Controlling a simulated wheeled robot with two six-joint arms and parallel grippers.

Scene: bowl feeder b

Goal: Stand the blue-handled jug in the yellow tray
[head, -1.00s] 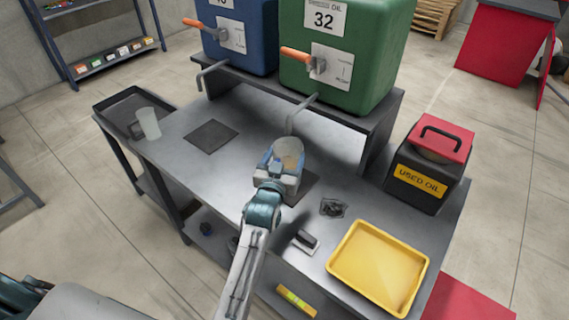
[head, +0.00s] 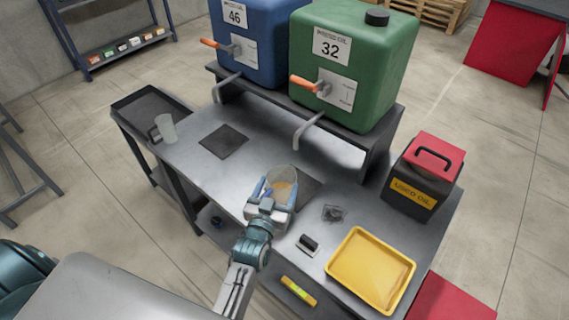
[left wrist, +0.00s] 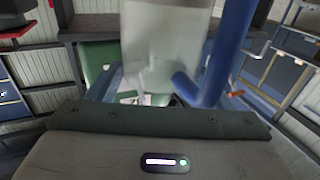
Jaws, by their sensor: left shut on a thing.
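The blue-handled jug (head: 283,177) is a translucent jug with amber liquid inside, upright in front of the green tank's spout. My left gripper (head: 268,197) is shut on it; the fingers are partly hidden. In the left wrist view the cloudy jug wall (left wrist: 160,45) and its blue handle (left wrist: 228,50) stand close in front of the gripper. The yellow tray (head: 345,283) lies at the front right of the bench, empty and apart from the jug. My right gripper is not seen.
A dark crumpled item (head: 333,213) and a small dark-and-white block (head: 308,245) lie between jug and tray. The used oil can (head: 422,185) stands behind the tray. Another jug (head: 167,128) stands at the far left. The green tank (head: 350,70) overhangs the bench with its spout.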

